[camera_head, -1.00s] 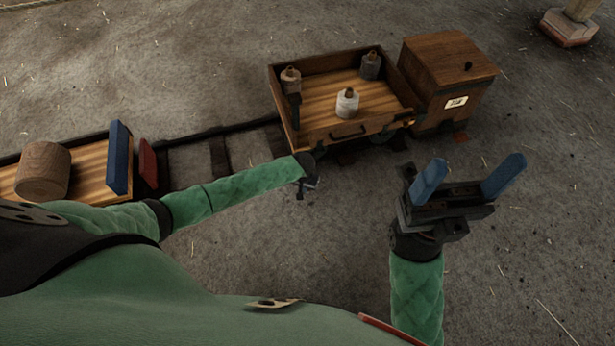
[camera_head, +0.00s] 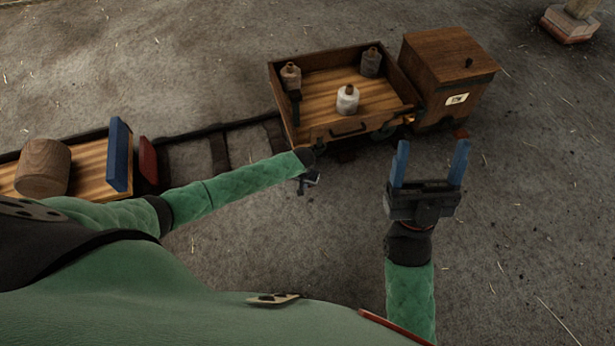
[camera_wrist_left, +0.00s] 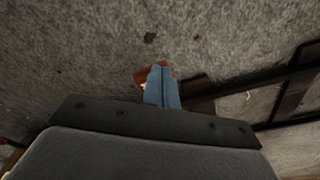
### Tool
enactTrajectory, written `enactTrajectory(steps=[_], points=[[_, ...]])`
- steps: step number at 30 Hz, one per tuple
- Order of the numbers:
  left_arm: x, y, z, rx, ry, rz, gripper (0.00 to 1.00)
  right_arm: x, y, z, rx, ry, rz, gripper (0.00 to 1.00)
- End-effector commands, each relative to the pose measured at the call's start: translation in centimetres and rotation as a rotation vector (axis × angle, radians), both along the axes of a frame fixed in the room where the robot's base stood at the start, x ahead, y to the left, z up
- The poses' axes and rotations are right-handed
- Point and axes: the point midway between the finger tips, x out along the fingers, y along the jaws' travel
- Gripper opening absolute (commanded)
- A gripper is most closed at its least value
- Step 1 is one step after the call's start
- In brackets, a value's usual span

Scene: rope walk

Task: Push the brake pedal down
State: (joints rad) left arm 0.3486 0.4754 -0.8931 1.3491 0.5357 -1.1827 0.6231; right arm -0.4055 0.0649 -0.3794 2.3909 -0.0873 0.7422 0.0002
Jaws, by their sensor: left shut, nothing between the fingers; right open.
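The brake pedal cannot be made out for certain. In the left wrist view a small reddish-brown piece (camera_wrist_left: 141,77) shows just behind my fingertips; it may be the pedal, and I cannot tell whether they touch it. My left gripper (camera_head: 309,181) is low in front of the wooden cart (camera_head: 318,143), mostly hidden by its own wrist in the head view. Its blue fingers are shut together and empty in the left wrist view (camera_wrist_left: 162,72). My right gripper (camera_head: 431,152) is open and empty, with its blue fingers pointing up the picture, right of the cart's front.
The cart holds three bottle-like weights, one of them white (camera_head: 347,100). A wooden box (camera_head: 448,76) stands at its right end. Rails (camera_head: 219,152) run left to a wooden bed (camera_head: 88,177) with a round wood block (camera_head: 43,168).

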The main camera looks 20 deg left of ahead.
Motion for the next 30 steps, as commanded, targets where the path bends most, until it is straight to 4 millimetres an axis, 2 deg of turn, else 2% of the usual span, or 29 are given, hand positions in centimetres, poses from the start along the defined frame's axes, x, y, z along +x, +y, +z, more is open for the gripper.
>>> enactTrajectory(steps=[15, 24, 30], points=[[-0.5, 0.0, 3.8, 0.000, 0.001, 0.000, 0.00, 5.4, 1.9, -8.6, -0.090, 0.353, 0.015, 0.73], [-0.7, 0.1, 6.0, 0.000, 0.001, 0.000, 0.00, 7.4, 2.6, -14.1, -0.138, 0.545, 0.025, 0.73], [-0.9, 0.1, 7.0, 0.001, 0.003, 0.000, 0.00, 8.0, 3.0, -16.9, -0.161, 0.636, 0.031, 0.73]])
